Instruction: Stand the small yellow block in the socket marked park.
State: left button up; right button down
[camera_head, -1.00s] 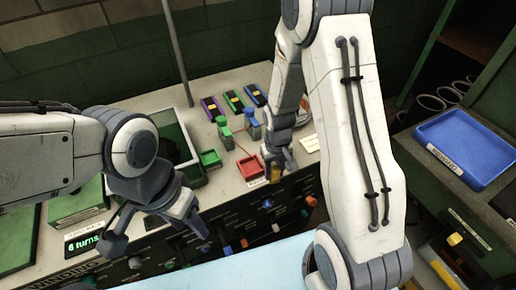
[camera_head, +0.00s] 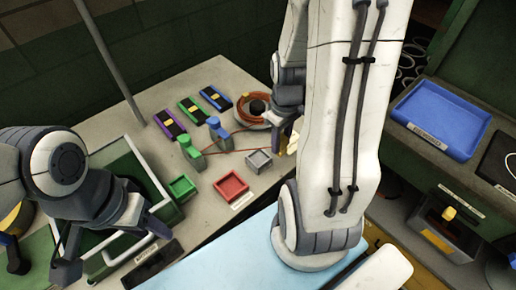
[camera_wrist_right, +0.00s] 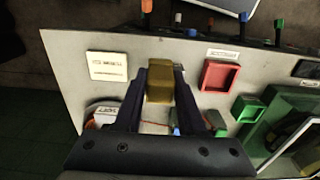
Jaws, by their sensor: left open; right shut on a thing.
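The small yellow block (camera_wrist_right: 159,82) is clamped between the fingers of my right gripper (camera_wrist_right: 158,92) in the right wrist view. In the head view the block (camera_head: 292,147) shows only partly beside my right gripper (camera_head: 287,132), to the right of a small grey socket (camera_head: 258,161). A red socket (camera_head: 231,186) and a green socket (camera_head: 182,187) are further left; both also show in the wrist view. Small labels lie by the sockets, but I cannot read which says park. My left gripper (camera_head: 112,247) is open and empty at the lower left.
Blue (camera_head: 217,133) and green (camera_head: 190,153) upright pieces stand behind the sockets, with a red cable coil (camera_head: 246,117) nearby. Purple, green and blue cases lie at the back. A blue tray (camera_head: 441,117) stands on the right.

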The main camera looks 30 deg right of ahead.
jog(key=w+a+f, duration=0.1)
jog(key=w, duration=0.1)
jog(key=w+a+f, duration=0.1)
jog(key=w, duration=0.1)
jog(key=w+a+f, duration=0.1)
jog(key=f, duration=0.1)
jog(key=shift+w+a+p, duration=0.15)
jog(key=shift+w+p, duration=0.25)
notch_tip(320, 180, down, 4)
jog(key=shift+r, duration=0.15)
jog(key=shift+f, duration=0.35)
jog(key=c, duration=0.5)
grip_release()
jog(key=shift+r, duration=0.1)
